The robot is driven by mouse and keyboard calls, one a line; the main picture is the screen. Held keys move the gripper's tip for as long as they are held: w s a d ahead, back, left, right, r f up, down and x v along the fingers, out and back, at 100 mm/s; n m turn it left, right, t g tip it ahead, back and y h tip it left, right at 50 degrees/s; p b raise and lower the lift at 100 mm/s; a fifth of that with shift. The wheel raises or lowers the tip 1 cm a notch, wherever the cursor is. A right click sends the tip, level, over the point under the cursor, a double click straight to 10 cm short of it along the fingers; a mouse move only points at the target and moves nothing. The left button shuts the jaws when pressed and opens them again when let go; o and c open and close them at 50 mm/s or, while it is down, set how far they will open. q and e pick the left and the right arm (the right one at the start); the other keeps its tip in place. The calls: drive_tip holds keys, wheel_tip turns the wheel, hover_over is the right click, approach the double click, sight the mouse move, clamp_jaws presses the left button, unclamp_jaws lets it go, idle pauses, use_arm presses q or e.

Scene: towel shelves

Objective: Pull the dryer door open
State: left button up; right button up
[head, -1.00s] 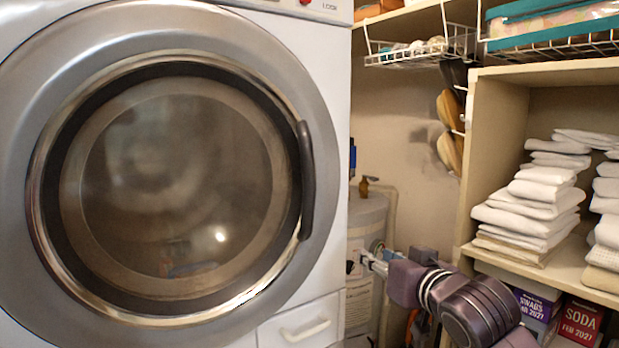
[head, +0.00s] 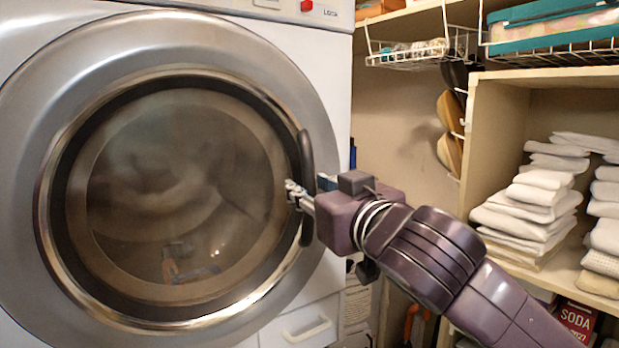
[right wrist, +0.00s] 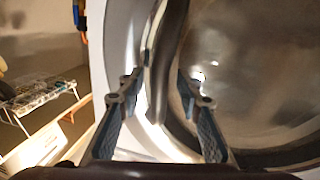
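The dryer door (head: 88,262) is a round glass door with a metal rim and looks shut. Its dark curved handle (head: 306,152) runs upright along the door's right side. My right gripper (head: 298,196) is at the handle's middle to lower part in the head view. In the right wrist view, the handle (right wrist: 162,70) runs down between the two fingers of my right gripper (right wrist: 160,85). The fingers are apart with gaps beside the handle, so the gripper is open around it. Whether either finger touches it, I cannot tell. My left gripper is out of view.
A wooden shelf unit (head: 492,105) with stacked white towels (head: 530,205) stands at the right. Wire baskets (head: 420,55) hang above. A drawer with a white handle (head: 306,330) is below the door. A narrow gap separates the dryer from the shelves.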

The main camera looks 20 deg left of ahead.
drive_tip(key=shift+w+a, duration=0.25)
drive_tip(key=shift+w, duration=0.05)
clamp_jaws()
idle(0.3)
